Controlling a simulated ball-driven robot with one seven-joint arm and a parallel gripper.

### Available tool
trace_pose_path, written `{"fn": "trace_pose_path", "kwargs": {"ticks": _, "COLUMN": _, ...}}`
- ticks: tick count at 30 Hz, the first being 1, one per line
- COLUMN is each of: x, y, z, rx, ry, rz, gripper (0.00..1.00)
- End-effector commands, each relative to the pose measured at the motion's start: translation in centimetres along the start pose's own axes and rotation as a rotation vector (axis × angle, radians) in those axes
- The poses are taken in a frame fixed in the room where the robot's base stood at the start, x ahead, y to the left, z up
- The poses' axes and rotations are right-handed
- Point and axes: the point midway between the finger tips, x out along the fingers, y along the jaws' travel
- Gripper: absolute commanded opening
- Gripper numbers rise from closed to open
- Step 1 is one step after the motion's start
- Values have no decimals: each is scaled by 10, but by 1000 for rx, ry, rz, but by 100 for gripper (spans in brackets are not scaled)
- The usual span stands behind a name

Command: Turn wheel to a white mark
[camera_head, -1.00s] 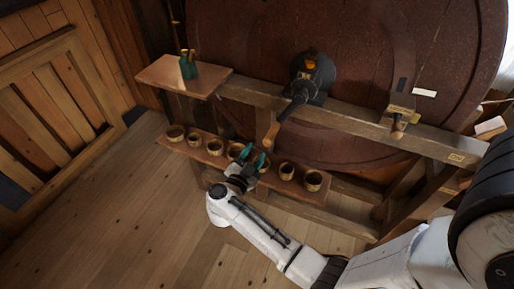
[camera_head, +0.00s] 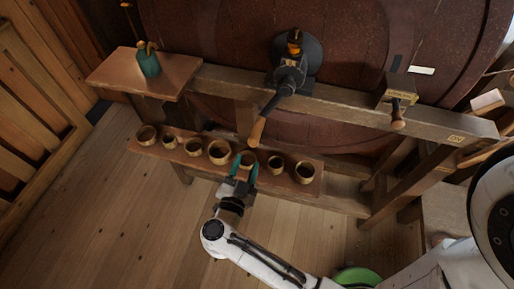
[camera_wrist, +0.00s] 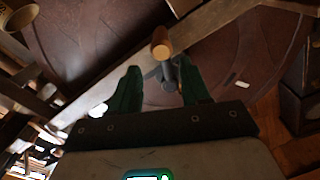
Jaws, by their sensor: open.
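The wheel (camera_head: 200,40) is a large, dark reddish-brown wooden disc, also in the wrist view (camera_wrist: 90,30). A white mark (camera_head: 421,71) sits on its right part; the wrist view shows a white patch (camera_wrist: 242,84) there. A black crank (camera_head: 300,58) stands before the wheel, its arm slanting down-left to a wooden grip (camera_head: 257,131). My gripper (camera_head: 244,168) has green fingers, open and empty, just below the grip in the head view. In the wrist view the grip (camera_wrist: 161,44) shows beyond the fingertips, between them and apart.
A wooden beam (camera_head: 345,108) crosses before the wheel, with a smaller handled block (camera_head: 398,113) at right. A low shelf (camera_head: 307,190) holds several small bowls around my gripper. A green cup (camera_head: 148,63) stands on a board at left. Something green (camera_head: 357,277) is at bottom.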

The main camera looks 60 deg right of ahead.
Motion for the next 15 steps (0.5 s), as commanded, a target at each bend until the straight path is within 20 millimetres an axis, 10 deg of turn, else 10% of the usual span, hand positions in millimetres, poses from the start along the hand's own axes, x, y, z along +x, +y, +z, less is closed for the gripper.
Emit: {"fn": "trace_pose_path", "kwargs": {"ticks": 15, "x": 16, "y": -4, "z": 0, "rx": 1, "ry": -8, "rz": -9, "gripper": 47}}
